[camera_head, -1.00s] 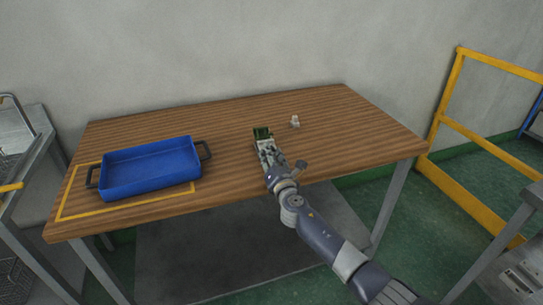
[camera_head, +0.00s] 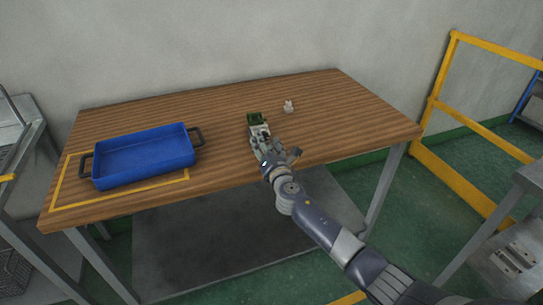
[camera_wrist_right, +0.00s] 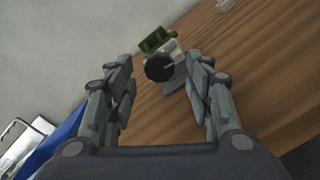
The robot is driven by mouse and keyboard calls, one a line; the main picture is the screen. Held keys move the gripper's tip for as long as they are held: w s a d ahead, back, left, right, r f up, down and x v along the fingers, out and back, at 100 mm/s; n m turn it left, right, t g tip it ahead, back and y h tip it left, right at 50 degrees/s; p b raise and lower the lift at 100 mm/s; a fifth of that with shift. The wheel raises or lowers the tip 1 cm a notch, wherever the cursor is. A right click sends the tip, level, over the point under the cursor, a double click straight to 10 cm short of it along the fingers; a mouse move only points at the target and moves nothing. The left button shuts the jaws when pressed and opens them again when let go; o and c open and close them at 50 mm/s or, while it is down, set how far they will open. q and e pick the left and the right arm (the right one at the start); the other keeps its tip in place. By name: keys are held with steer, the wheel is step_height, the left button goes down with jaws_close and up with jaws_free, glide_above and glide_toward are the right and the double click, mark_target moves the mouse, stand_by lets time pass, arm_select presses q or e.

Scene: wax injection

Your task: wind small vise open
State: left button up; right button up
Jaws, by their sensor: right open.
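The small vise (camera_head: 255,118) stands on the wooden table, its green part at the back. In the right wrist view its green part (camera_wrist_right: 155,40) and a pale body show, with a dark round knob (camera_wrist_right: 159,68) facing me. I cannot make out how far its jaws are apart. My right gripper (camera_head: 261,143) is just in front of the vise in the head view. In the right wrist view the gripper (camera_wrist_right: 160,82) is open, one finger on each side of the knob's line, with gaps between; nothing is held. My left gripper is not in view.
A blue tray (camera_head: 145,158) with dark handles sits at the left of the table (camera_head: 330,100), within a yellow outline. A small white object (camera_head: 289,106) stands right of the vise. A grey wall is behind; a yellow rail (camera_head: 465,115) is at the right.

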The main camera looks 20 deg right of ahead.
steer(key=s, duration=1.1)
steer(key=shift+a, duration=0.3)
